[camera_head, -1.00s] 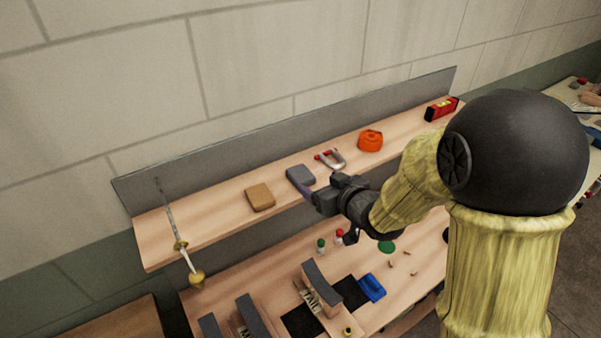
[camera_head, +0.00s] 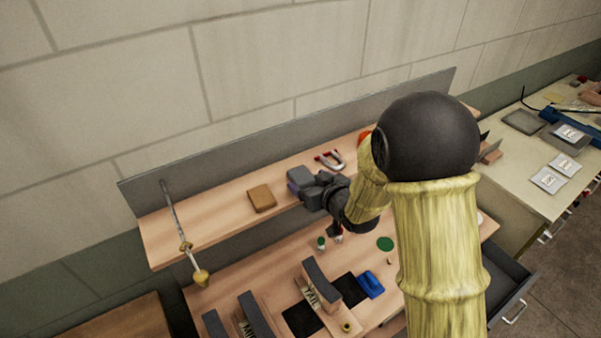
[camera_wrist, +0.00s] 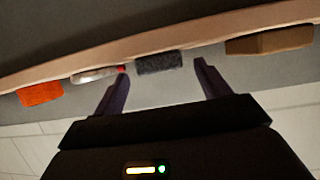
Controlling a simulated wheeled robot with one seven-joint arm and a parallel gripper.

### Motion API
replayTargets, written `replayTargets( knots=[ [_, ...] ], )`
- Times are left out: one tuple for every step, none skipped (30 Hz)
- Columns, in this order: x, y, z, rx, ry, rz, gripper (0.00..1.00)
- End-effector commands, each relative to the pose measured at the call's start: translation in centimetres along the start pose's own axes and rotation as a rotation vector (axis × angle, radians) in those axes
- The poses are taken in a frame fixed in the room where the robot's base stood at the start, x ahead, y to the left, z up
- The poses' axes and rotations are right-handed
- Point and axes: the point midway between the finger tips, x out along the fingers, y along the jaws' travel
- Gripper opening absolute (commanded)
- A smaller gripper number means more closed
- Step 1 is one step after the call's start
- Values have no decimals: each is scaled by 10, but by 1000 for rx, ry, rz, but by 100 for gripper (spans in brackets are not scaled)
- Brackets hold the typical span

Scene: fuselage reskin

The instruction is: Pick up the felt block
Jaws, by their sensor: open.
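The felt block is a dark grey block (camera_head: 299,174) on the upper shelf in the head view, partly hidden by my gripper. In the wrist view the grey block (camera_wrist: 159,62) has a fuzzy face and lies beyond my fingertips, roughly between their lines. My gripper (camera_head: 300,190) is at the shelf's front edge, close to the block. In the wrist view my gripper (camera_wrist: 158,75) has its two fingers spread apart with nothing between them. I cannot tell whether a finger touches the block.
A tan block (camera_head: 262,198) lies left of the grey block, and a red-tipped horseshoe magnet (camera_head: 330,161) lies right of it. An orange object (camera_wrist: 40,94) sits farther along the shelf (camera_head: 215,217). A grey back panel (camera_head: 240,163) rises behind. The lower bench holds a blue object (camera_head: 370,284).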

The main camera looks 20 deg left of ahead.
Motion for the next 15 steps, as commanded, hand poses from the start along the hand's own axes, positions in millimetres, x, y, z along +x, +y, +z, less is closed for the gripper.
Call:
replayTargets(
  knots=[
    [6,-1,-2,0,-2,-2,75],
    [9,-1,-2,0,-1,-1,75],
    [13,0,-2,0,-1,-1,75],
    [16,0,-2,1,-1,-1,75],
    [18,0,-2,1,0,-1,75],
    [20,0,-1,1,0,-1,75],
    [21,0,-1,0,0,-1,75],
    [22,0,-1,0,0,-1,75],
    [22,0,0,1,1,-1,75],
    [22,0,0,1,1,-1,75],
    [22,0,0,1,1,-1,75],
    [22,0,0,1,1,-1,75],
    [22,0,0,1,1,0,75],
    [22,0,0,1,1,0,75],
    [22,0,0,1,1,0,75]
  ],
)
